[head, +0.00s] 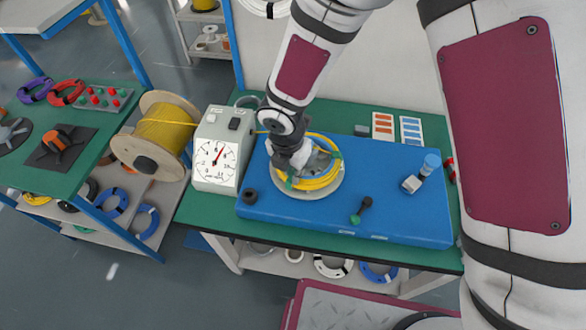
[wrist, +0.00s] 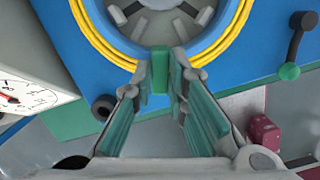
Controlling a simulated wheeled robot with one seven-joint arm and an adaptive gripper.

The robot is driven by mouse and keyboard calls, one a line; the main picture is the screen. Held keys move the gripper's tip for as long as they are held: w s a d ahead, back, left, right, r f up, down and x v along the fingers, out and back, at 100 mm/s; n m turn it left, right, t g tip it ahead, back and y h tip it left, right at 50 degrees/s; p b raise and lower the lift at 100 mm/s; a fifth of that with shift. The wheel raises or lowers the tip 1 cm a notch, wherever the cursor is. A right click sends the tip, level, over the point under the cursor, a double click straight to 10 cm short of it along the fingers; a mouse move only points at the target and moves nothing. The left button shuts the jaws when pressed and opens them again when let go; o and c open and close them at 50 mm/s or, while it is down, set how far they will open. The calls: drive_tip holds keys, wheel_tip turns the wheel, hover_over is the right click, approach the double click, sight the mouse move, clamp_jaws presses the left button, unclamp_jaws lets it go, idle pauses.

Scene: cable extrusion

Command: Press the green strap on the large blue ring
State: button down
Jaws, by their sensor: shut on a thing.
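A yellow cable coil (head: 323,181) lies around a grey round hub on the winder's pale disc (head: 308,194); the wrist view also shows the coil (wrist: 101,42). My gripper (wrist: 161,70) is at the coil's near side, its fingers shut on a green strap (wrist: 159,74) that stands upright between the fingertips. In the head view my wrist hides most of the gripper. The coil under my gripper looks yellow, not blue. Blue rings (head: 147,222) lie on the lower shelf of the left bench, and another blue ring (head: 378,273) lies under the winder's bench.
The blue winder base (head: 400,222) carries a black lever with a green knob (head: 355,219) at the right. A dial box (head: 215,150) stands close at the left, beside a yellow cable spool (head: 160,134).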

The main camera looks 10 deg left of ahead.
drive_tip(key=shift+f, duration=0.1)
drive_tip(key=c, duration=1.5)
unclamp_jaws()
drive_tip(key=shift+r+p, duration=1.7)
drive_tip(key=shift+r, duration=2.35)
